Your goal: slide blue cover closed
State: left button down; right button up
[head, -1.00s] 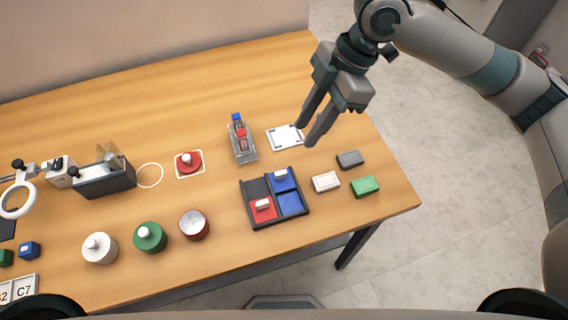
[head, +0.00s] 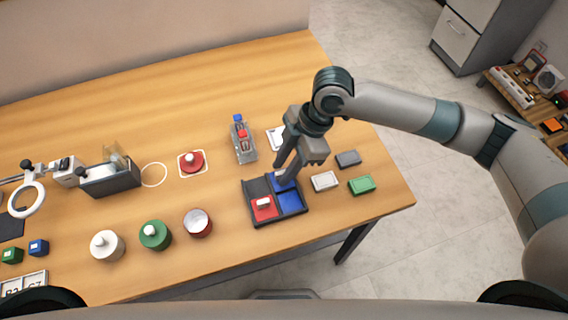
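A dark two-lane tray (head: 279,220) lies on the table. The left lane has a red cover (head: 263,208) with a white handle at the near end, and its far part is dark. The right lane holds the blue cover (head: 274,177) at the far end, with a blue surface (head: 291,203) in front of it. My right gripper (head: 283,174) points down at the far end of the right lane, fingers apart around the blue cover's handle, which they mostly hide. I cannot tell if they touch it. My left gripper is out of view.
White (head: 324,181), grey (head: 348,159) and green (head: 361,185) blocks lie just right of the tray. A clear holder (head: 243,145) with red and blue parts stands behind. Round red (head: 197,223), green (head: 155,235) and white (head: 107,245) pieces stand to the left.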

grip_shut()
jog(key=s+p, duration=0.1)
jog(key=s+d+p, duration=0.1)
jog(key=s, duration=0.1)
jog(key=s+p, duration=0.1)
jog(key=s, duration=0.1)
jog(key=shift+s+d+r, duration=0.1)
jog(key=shift+d+r, duration=0.1)
jog(key=shift+d, duration=0.1)
jog(key=shift+s+d, duration=0.1)
jog(key=shift+s, duration=0.2)
jog(key=shift+f, duration=0.25)
grip_release()
jog(key=shift+s, duration=0.1)
